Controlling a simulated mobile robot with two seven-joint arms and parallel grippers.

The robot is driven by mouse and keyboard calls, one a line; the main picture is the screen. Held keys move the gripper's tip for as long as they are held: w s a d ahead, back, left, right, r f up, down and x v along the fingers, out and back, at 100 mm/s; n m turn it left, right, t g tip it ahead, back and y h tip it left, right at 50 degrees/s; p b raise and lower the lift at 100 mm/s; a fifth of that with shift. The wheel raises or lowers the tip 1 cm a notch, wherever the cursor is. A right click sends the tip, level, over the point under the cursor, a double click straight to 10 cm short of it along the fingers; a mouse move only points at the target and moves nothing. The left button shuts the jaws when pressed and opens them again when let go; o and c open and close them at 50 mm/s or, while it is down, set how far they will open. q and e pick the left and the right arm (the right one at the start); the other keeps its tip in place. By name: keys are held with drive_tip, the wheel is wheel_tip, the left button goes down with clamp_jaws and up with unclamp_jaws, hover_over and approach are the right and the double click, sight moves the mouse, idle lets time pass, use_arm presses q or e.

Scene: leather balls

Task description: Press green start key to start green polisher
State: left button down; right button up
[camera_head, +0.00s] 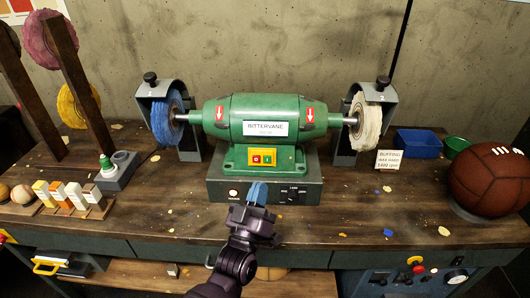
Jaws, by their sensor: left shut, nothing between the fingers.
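The green polisher (228,113) stands on a dark control base (222,188) at the middle of the bench. A yellow switch plate (262,148) on its front carries two small keys side by side. The right-hand key (268,159), marked like an "I", seems to be the green start key; its colour is hard to make out. My left gripper (257,192) is shut and empty, its blue fingertips below the switch plate and in front of the control base in the picture. Whether they touch anything cannot be told. My right gripper is not in view.
A blue wheel (165,120) and a white wheel (368,114) sit in grey guards at either side. A brown leather ball (487,182) rests at the right. Coloured bars (72,195) and a green-topped bottle (107,166) stand at the left. The bench front (330,232) is mostly clear.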

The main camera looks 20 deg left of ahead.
sight(267, 160)
use_arm(q)
drive_tip(key=shift+w+d+r+n+t, duration=0.15)
drive_tip(key=shift+d+r, duration=0.05)
drive_tip(key=shift+r, duration=0.2)
drive_tip(key=shift+w+d+r+n+t, duration=0.15)
drive_tip(key=shift+d+r, duration=0.05)
drive_tip(key=shift+r, duration=0.15)
drive_tip(key=w+b, duration=0.1)
drive_tip(key=w, duration=0.1)
drive_tip(key=w+a+f+b, duration=0.1)
drive_tip(key=w, duration=0.2)
drive_tip(key=w+a+f+b, duration=0.1)
drive_tip(key=w, duration=0.2)
drive_tip(key=shift+w+a, duration=0.1)
drive_tip(key=shift+a, duration=0.1)
idle(0.3)
idle(0.8)
idle(0.7)
